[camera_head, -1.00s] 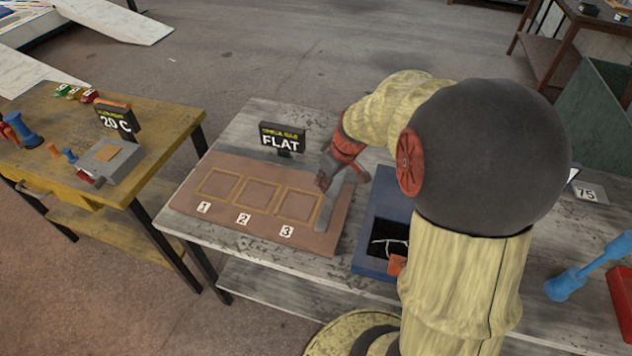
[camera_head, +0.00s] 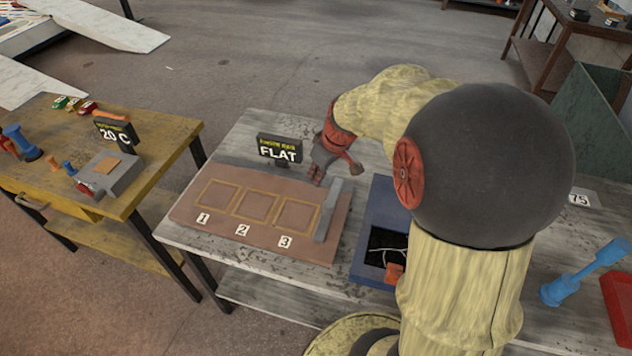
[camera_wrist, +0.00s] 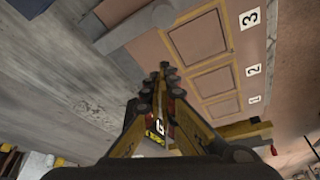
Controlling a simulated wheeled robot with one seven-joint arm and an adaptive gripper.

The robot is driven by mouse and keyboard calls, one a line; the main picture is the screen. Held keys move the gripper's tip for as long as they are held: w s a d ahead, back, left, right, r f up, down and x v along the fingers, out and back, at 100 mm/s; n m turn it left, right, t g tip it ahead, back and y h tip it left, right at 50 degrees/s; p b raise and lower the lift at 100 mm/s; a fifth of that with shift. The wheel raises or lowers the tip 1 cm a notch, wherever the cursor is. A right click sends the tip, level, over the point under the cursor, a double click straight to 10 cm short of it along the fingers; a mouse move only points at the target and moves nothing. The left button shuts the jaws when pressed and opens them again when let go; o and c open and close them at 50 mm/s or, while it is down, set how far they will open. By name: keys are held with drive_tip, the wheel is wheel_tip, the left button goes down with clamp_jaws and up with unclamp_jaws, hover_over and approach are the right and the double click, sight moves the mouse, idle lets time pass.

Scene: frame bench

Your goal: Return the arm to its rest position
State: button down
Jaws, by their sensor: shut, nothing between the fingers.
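My gripper (camera_head: 318,178) is above the grey bench top (camera_head: 240,136), near the back edge of a brown board (camera_head: 185,208). It is shut and empty. In the wrist view my gripper (camera_wrist: 168,72) shows its fingertips together, with the bench and the board beyond them. My arm reaches over the bench from the right side of the head view. A black sign reading FLAT (camera_head: 280,149) stands just left of the gripper.
The board has three outlined squares numbered 1 to 3 and a grey bar (camera_head: 329,211) at its right end. A blue tray (camera_head: 369,257) stands right of it. A yellow table (camera_head: 165,138) with a 20 C sign (camera_head: 116,131) is at left.

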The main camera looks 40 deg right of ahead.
drive_tip(key=shift+p+v, duration=0.55)
drive_tip(key=shift+v, duration=1.45)
drive_tip(key=shift+w, duration=0.15)
drive_tip(key=s+m, duration=0.1)
drive_tip(key=s+f+m, duration=0.1)
drive_tip(key=s+a+m+g, duration=0.1)
drive_tip(key=shift+s+f, duration=0.1)
drive_tip(key=shift+f, duration=0.1)
drive_tip(key=s+a+r+t, duration=0.1)
drive_tip(key=s+a+r, duration=0.5)
drive_tip(key=a, duration=0.3)
drive_tip(key=s+a+r+n+t, duration=0.1)
drive_tip(key=s+a+r, duration=0.5)
drive_tip(key=a, duration=0.3)
drive_tip(key=shift+s+a+t+h, duration=0.25)
drive_tip(key=shift+s+t+h, duration=0.05)
drive_tip(key=shift+s, duration=0.3)
